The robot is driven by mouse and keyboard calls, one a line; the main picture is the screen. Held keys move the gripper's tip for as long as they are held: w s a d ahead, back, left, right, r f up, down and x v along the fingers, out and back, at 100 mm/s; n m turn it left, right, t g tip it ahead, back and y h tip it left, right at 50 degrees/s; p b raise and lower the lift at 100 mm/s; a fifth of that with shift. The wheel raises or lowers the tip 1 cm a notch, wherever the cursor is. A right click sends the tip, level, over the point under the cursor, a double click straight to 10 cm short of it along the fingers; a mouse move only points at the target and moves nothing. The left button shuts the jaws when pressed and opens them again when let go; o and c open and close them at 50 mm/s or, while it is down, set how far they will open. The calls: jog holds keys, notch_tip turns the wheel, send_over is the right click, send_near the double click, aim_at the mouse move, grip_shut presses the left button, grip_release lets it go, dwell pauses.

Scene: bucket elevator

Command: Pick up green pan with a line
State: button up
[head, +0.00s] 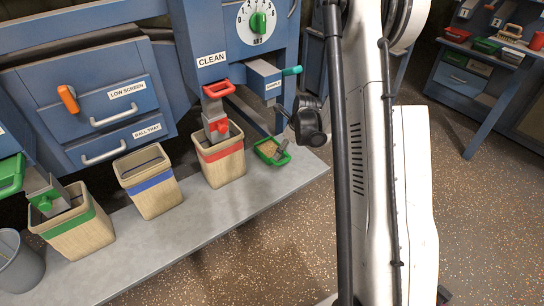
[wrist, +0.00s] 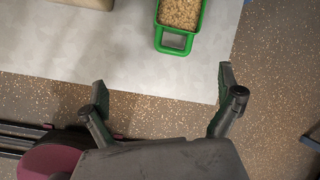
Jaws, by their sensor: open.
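A green pan (head: 268,153) filled with tan grain stands on the grey ledge, right of the red-banded bin. The pan also shows at the top of the wrist view (wrist: 180,40), with its looped handle toward my gripper. I cannot make out a line on it. My gripper (wrist: 163,84) is open and empty, with its two fingers spread apart. In the wrist picture the pan's handle lies beyond the fingertips, between their directions, and nothing touches it. In the head view my dark wrist is just right of the pan, and the fingers are not clear.
Bins with red (head: 222,157), blue (head: 150,182) and green (head: 76,222) bands stand along the ledge (head: 205,226). The blue machine (head: 232,50) with a sample spout (head: 264,80) rises behind. More pans (head: 486,46) sit on a far bench. Speckled floor lies beyond the ledge.

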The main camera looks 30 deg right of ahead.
jog(key=d+f+m, duration=0.1)
jog(key=f, duration=0.2)
jog(key=d+f+m, duration=0.1)
jog(key=f+m, duration=0.1)
jog(key=f, duration=0.2)
jog(key=d+f+m+b, duration=0.1)
jog(key=f, duration=0.2)
jog(key=shift+w+d+f, duration=0.1)
jog(key=shift+d+f, duration=0.15)
jog(key=shift+f, duration=0.05)
jog(key=shift+w+f, duration=0.15)
jog(key=shift+w, duration=0.15)
jog(key=b, duration=0.3)
send_near(271, 155)
jog(key=shift+w+d+f, duration=0.1)
jog(key=shift+w+f, duration=0.1)
jog(key=b+x, duration=0.1)
jog(key=x, duration=0.4)
jog(key=c, duration=1.4)
jog(key=shift+r, duration=0.2)
jog(key=shift+c, duration=0.2)
